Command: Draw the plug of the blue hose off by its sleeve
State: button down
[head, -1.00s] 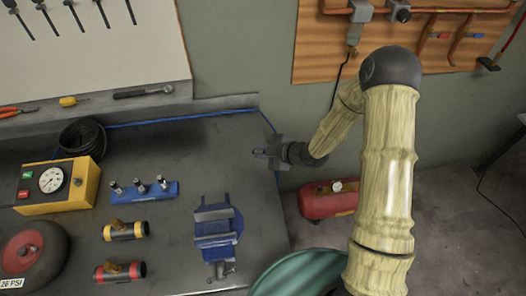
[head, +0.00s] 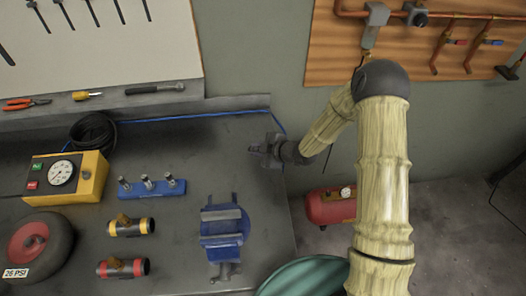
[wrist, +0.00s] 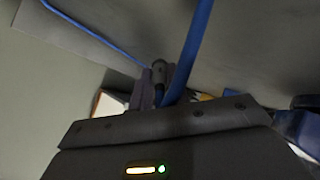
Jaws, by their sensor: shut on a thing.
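My gripper (head: 262,150) is above the right back part of the bench in the head view, near its right edge. It is shut on the plug of the blue hose, a small dark cylinder (wrist: 157,73) at the fingertips in the wrist view. The blue hose (wrist: 198,30) runs up from beside the fingers there; a thinner-looking blue stretch comes in from the upper left. In the head view the blue hose (head: 205,115) lies along the back of the bench and bends down near my gripper. The sleeve and any socket are too small or hidden to tell.
A blue vise (head: 223,235) stands on the bench in front of my gripper. Left of it are a blue block with fittings (head: 152,187), two short pipe pieces, a yellow gauge box (head: 88,185) and a wheel (head: 40,240). A red tank (head: 330,207) is on the floor.

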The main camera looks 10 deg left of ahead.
jog(key=shift+w+a+f, duration=0.2)
jog(key=shift+a, duration=0.2)
jog(key=shift+a+f+b, duration=0.1)
jog(key=shift+f+b, duration=0.95)
jog(key=c, duration=1.3)
grip_release()
jog(key=shift+r, duration=0.1)
jog(key=b+v, duration=0.1)
jog(key=v, duration=1.6)
jog(key=shift+r+b, duration=0.1)
jog(key=shift+b, duration=0.2)
